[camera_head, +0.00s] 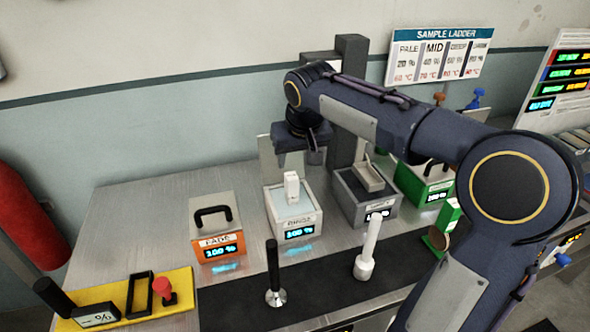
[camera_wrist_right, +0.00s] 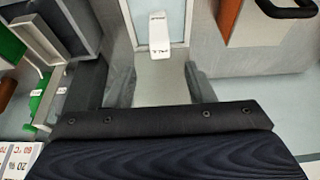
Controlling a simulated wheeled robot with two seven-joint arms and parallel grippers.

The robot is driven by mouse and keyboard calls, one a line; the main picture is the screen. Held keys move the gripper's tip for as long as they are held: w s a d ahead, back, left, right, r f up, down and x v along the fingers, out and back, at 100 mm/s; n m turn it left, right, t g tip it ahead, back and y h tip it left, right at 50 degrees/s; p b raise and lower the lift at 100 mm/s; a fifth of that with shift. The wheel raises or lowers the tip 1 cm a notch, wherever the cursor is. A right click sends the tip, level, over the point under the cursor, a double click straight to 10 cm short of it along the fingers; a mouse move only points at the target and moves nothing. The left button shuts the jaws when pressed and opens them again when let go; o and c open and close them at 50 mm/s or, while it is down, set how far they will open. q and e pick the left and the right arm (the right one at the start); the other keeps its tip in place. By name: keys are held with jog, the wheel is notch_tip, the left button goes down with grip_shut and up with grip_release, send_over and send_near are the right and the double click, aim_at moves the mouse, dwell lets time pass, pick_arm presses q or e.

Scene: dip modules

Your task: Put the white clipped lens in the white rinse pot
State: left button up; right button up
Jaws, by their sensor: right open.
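The white rinse pot (camera_head: 296,231) is a light box with a blue "100 %" display and a pale blue top opening. The white clipped lens (camera_head: 291,186) stands upright in its opening; how deep it sits is hard to tell. In the right wrist view the lens (camera_wrist_right: 159,36) lies over the pale blue opening of the pot (camera_wrist_right: 124,18), ahead of the fingers. My right gripper (camera_head: 302,156) is open and empty, above and behind the pot, apart from the lens. Its two grey fingers (camera_wrist_right: 160,86) stand wide apart in the wrist view. My left gripper is out of view.
An orange-fronted box (camera_head: 216,226) with a black handle stands left of the pot. A grey pot (camera_head: 366,208) and a green pot (camera_head: 425,186) stand right. A black rod (camera_head: 273,270) and a white rod (camera_head: 368,250) stand in front. A yellow mat (camera_head: 181,283) lies front left.

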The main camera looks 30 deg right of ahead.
jog(key=s+a+f+y, duration=0.2)
jog(key=s+a+f, duration=0.3)
jog(key=s, duration=0.7)
jog(key=s+a+f+t+y, duration=0.1)
jog(key=s+a+f, duration=0.4)
jog(key=s, duration=0.8)
jog(key=shift+s+a+n+y, duration=0.15)
jog(key=shift+a+n+y, duration=0.25)
jog(key=shift+y, duration=0.5)
